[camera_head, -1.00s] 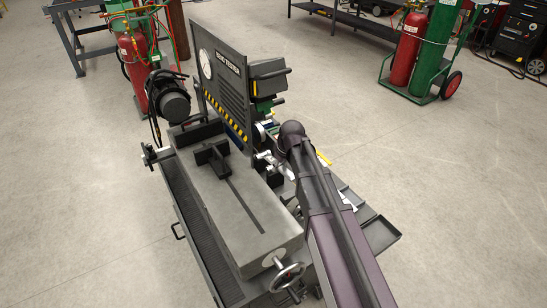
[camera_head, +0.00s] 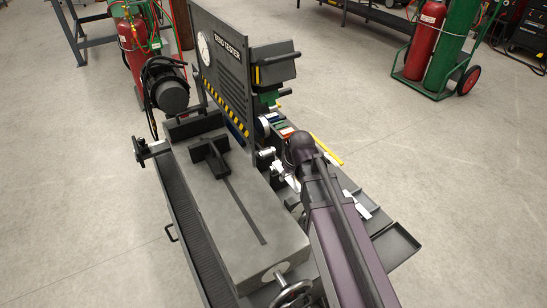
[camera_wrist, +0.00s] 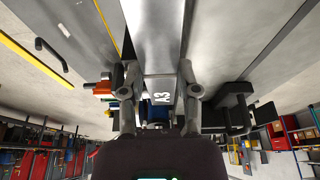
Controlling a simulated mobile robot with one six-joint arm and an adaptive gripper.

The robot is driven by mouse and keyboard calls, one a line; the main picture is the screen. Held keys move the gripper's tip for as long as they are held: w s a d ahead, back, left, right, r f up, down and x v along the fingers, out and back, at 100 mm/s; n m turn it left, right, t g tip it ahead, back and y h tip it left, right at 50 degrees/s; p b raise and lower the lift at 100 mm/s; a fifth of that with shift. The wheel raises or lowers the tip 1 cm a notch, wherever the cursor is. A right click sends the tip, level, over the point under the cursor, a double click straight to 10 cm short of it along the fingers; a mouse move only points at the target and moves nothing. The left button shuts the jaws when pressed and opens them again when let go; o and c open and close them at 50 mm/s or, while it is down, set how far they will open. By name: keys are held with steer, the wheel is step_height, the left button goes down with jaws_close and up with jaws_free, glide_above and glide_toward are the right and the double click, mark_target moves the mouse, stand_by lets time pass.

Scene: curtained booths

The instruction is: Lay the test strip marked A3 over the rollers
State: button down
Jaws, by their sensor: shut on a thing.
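My gripper (camera_wrist: 158,75) is shut on the test strip marked A3 (camera_wrist: 160,97), a flat grey metal bar. The white "A3" mark shows between the two fingers in the wrist view, and the bar stretches away from the gripper towards the top of the picture. The tester has a dark upright panel with a dial and a grey bed (camera_head: 235,220) in front. I cannot make out the rollers in either view.
A motor (camera_head: 168,92) sits left of the panel, and a handwheel (camera_head: 292,293) is at the near end of the bed. Dark trays (camera_head: 396,243) and a yellow bar (camera_head: 328,150) lie to the right. Gas cylinders (camera_head: 425,40) stand behind; open floor lies either side.

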steer(key=w+a, duration=0.2)
steer(key=w, duration=0.4)
steer(key=w+a+f+b, duration=0.1)
steer(key=w+a, duration=0.2)
steer(key=w, duration=0.4)
steer(key=shift+w+a+f, duration=0.2)
steer(key=shift+w+a, duration=0.1)
steer(key=shift+w, duration=0.1)
steer(key=shift+w+a+f+b, duration=0.25)
steer(key=shift+w+f+b, duration=0.35)
steer(key=shift+b, duration=0.2)
steer(key=shift+f+b, duration=1.25)
steer(key=shift+s+f, duration=0.1)
steer(key=shift+f, duration=0.1)
steer(key=shift+c, duration=1.7)
jaws_free()
steer(key=shift+r, duration=0.1)
steer(key=shift+r, duration=0.15)
